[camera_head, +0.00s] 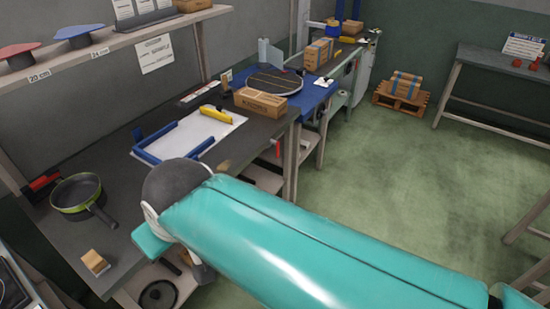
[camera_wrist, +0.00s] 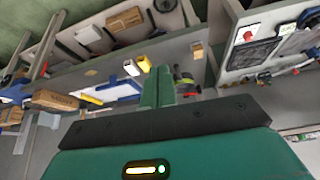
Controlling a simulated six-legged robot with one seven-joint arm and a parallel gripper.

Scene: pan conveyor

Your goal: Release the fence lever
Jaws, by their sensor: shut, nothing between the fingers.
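A blue fence (camera_head: 150,154) frames a white sheet on the grey bench, with a yellow bar (camera_head: 215,115) at its far edge. The fence also shows in the wrist view (camera_wrist: 123,85). My teal arm crosses the head view and hides part of the bench's front edge.
A frying pan (camera_head: 76,194) and a wooden block (camera_head: 95,262) sit on the near bench. A cardboard box (camera_head: 260,102) stands by a round turntable (camera_head: 274,82) on the blue table. A shelf (camera_head: 120,40) hangs above.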

